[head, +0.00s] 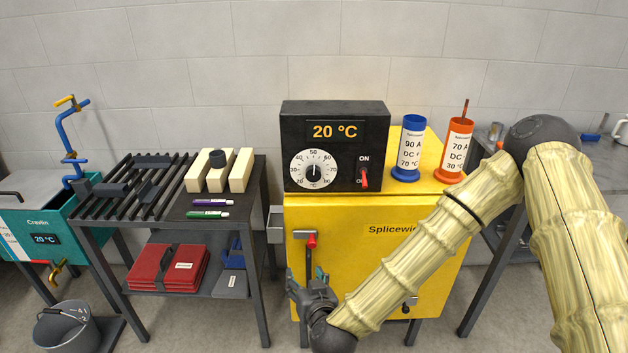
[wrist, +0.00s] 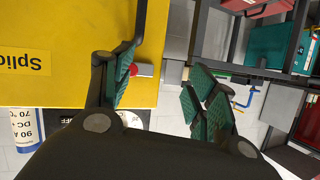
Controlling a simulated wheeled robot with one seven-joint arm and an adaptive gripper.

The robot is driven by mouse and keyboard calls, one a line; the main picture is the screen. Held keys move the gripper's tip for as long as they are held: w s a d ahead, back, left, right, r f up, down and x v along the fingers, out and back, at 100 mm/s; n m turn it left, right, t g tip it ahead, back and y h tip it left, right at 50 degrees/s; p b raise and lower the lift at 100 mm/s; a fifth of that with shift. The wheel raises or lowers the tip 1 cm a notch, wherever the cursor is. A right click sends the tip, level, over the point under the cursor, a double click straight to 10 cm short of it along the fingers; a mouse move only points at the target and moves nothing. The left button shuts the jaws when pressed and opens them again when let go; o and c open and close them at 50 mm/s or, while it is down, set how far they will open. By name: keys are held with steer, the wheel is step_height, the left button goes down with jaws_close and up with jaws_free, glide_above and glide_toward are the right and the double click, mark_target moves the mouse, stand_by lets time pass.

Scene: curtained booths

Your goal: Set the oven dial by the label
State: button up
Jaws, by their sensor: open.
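The yellow oven (head: 370,240) has a black control box (head: 345,118) on top. Its display (head: 335,131) reads 20 °C. The round white dial (head: 313,168) has a black knob and a ring of numbers; 50 is at the top, and the knob's exact setting is too small to tell. A red switch (head: 365,178) sits right of it, under ON. A blue canister (head: 411,145) is labelled 90 A, DC+, 70 °C; an orange one (head: 457,145) reads 70 A, DC, 30 °C. My gripper (head: 307,278) is open and empty, low before the oven's left front, below the dial.
A red-tipped door handle (head: 311,241) on the oven also shows beside a finger in the wrist view (wrist: 134,69). A dark rack table (head: 165,205) with pale blocks, pens and red folders stands left. A teal tank (head: 45,235) and bucket (head: 68,325) are farther left.

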mark_target(314, 175)
steer(key=w+d+r+m+t+h, duration=0.15)
steer(key=w+r, duration=0.25)
steer(key=r, duration=0.5)
steer(key=w+d+r+m+t+h, duration=0.1)
steer(key=w+r+t+h, duration=0.2)
steer(key=r, duration=0.6)
steer(key=shift+y, duration=0.35)
steer(key=w, duration=0.3)
steer(key=w+p, duration=0.1)
steer(key=w, duration=0.7)
steer(key=shift+w+a+r+p, duration=0.2)
steer(key=shift+r+p, duration=0.1)
steer(key=shift+p, duration=0.1)
steer(key=shift+c, duration=0.2)
steer(key=c, duration=1)
